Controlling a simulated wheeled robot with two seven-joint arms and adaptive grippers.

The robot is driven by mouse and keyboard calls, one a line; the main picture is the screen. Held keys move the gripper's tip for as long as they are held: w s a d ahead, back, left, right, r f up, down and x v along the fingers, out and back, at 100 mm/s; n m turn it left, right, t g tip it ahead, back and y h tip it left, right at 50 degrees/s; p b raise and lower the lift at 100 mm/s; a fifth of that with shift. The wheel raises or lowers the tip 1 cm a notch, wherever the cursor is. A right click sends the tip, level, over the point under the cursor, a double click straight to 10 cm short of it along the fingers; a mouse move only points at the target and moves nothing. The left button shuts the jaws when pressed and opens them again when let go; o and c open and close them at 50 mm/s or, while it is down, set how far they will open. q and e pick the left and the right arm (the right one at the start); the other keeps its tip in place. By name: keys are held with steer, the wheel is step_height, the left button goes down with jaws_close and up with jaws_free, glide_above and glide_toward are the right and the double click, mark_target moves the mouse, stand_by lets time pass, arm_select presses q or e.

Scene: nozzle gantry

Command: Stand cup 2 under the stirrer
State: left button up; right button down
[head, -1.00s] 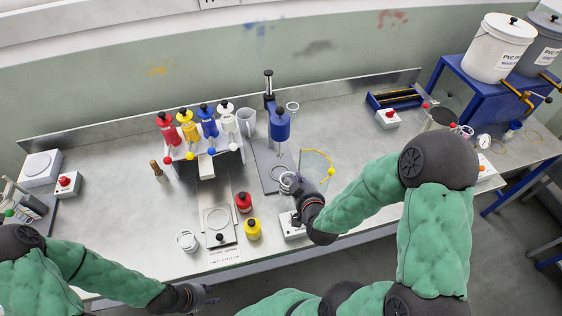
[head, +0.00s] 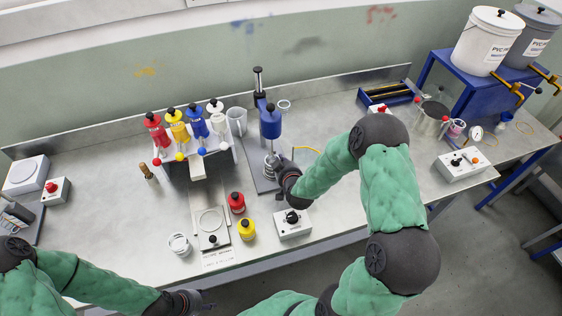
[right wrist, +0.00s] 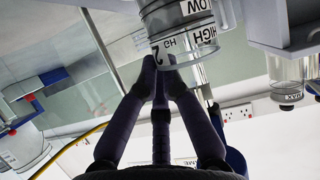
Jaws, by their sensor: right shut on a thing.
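The stirrer (head: 270,122) is a blue motor on a black post above a grey base plate (head: 263,182). Its thin shaft hangs down from the motor. Cup 2 (head: 270,171) is clear and sits at the lower end of the shaft in the head view. In the right wrist view cup 2 (right wrist: 180,22) shows the marks 2, HIGH and LOW. My right gripper (head: 281,171) is shut on cup 2 from the right side. Whether the cup touches the base cannot be told. My left gripper (head: 200,298) is low at the front edge, away from the cup.
Red (head: 237,203) and yellow (head: 247,229) bottles stand left of a control box (head: 293,224). Another cup (head: 179,244) stands by the scale (head: 211,226). A rack of coloured bottles (head: 190,130) is left of the stirrer. A small cup (head: 284,105) stands behind it.

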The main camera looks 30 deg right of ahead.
steer(key=shift+w+d+f, duration=0.1)
steer(key=shift+w, duration=0.05)
steer(key=shift+f, duration=0.15)
steer(key=c, duration=1.4)
jaws_free()
steer(key=shift+s+r, duration=0.2)
steer(key=p+v, duration=0.1)
steer(key=v, duration=1)
steer(key=shift+s, duration=0.3)
steer(key=shift+r, duration=0.1)
